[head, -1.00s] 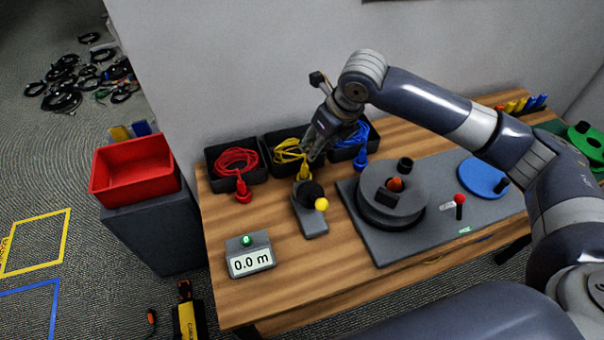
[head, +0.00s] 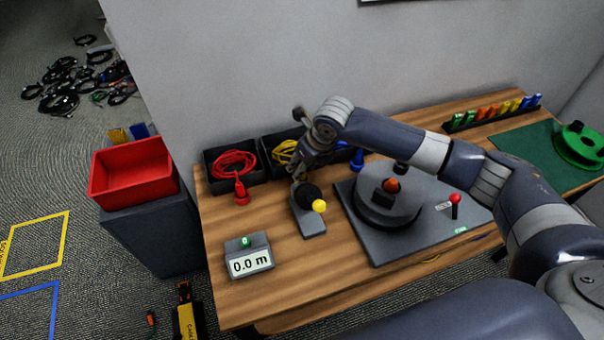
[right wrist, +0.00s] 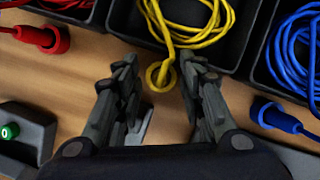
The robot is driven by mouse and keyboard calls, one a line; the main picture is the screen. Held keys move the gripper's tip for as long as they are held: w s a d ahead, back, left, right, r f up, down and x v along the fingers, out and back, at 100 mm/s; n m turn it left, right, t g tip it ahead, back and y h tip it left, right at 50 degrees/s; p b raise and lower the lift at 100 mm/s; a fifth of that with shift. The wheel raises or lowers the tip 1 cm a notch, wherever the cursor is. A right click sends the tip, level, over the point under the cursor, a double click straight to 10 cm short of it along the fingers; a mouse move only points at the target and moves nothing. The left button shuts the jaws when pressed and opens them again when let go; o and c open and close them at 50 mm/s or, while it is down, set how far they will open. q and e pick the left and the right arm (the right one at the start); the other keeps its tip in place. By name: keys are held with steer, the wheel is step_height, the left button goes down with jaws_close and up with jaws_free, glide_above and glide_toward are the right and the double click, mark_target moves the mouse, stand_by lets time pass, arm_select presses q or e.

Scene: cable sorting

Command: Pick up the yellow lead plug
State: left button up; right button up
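The yellow lead plug (right wrist: 160,76) shows in the right wrist view as a yellow ring-shaped end, with its yellow cable running up into a black bin (right wrist: 176,12). My right gripper (right wrist: 166,74) is open, with one finger on each side of the plug and gaps to both. In the head view my right gripper (head: 298,172) is low over the front of the middle bin and hides the plug. The yellow cable (head: 285,152) shows beside it. My left gripper is not in view.
A red plug (head: 241,192) lies left and a blue plug (right wrist: 277,116) right of the gripper. A grey device with a yellow knob (head: 319,206) stands just in front. The length display (head: 249,263) reads 0.0 m. A reel (head: 388,215) stands to the right.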

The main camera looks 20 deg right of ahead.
jaws_close()
steer(key=shift+r, duration=0.1)
step_height(320, 180, up, 10)
steer(key=b, duration=0.1)
stand_by(0.4)
